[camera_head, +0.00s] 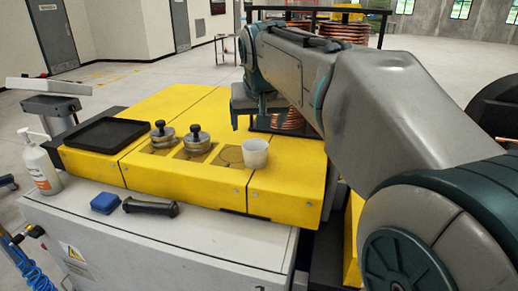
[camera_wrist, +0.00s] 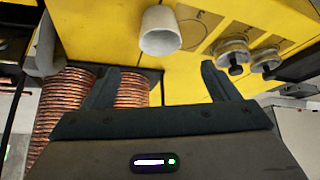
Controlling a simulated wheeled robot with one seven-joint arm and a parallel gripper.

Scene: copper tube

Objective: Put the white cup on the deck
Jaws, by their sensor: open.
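The white cup (camera_head: 256,154) stands upright on the yellow deck (camera_head: 285,183), near its front edge and right of two metal weights. In the wrist view the cup (camera_wrist: 160,34) shows at the top, beyond the fingers and roughly between their directions. My gripper (camera_wrist: 163,82) is open, with nothing between its two fingers. In the head view my gripper (camera_head: 262,112) hangs behind the cup, apart from it, and is partly hidden by my arm.
Two knobbed metal weights (camera_head: 197,140) sit on the deck beside a circle outline. A black tray (camera_head: 106,133) lies at its left. A pump bottle (camera_head: 40,163), a blue block (camera_head: 105,203) and a black handle-like object (camera_head: 150,207) are in front. Copper coils (camera_wrist: 65,108) lie near my gripper.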

